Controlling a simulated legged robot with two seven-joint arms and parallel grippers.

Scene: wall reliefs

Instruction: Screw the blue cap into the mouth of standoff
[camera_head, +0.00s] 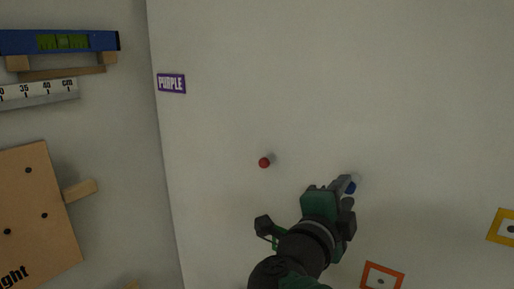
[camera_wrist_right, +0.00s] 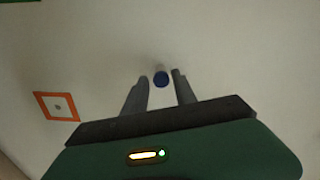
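The blue cap (camera_head: 351,188) is small and round, at the front end of a pale standoff (camera_head: 356,179) on the white wall. In the right wrist view the blue cap (camera_wrist_right: 161,79) faces me, with a little of the standoff (camera_wrist_right: 160,68) behind it. My right gripper (camera_head: 346,186) is at the cap. How deep the cap sits in the standoff's mouth cannot be told. My left gripper is not in view.
A red cap (camera_head: 264,162) on another standoff is to the left. A purple sign (camera_head: 171,83), an orange frame (camera_head: 382,276) and a yellow frame (camera_head: 501,227) are on the wall. A blue level (camera_head: 60,41), ruler (camera_head: 38,92) and wooden board (camera_head: 36,207) are on the left wall.

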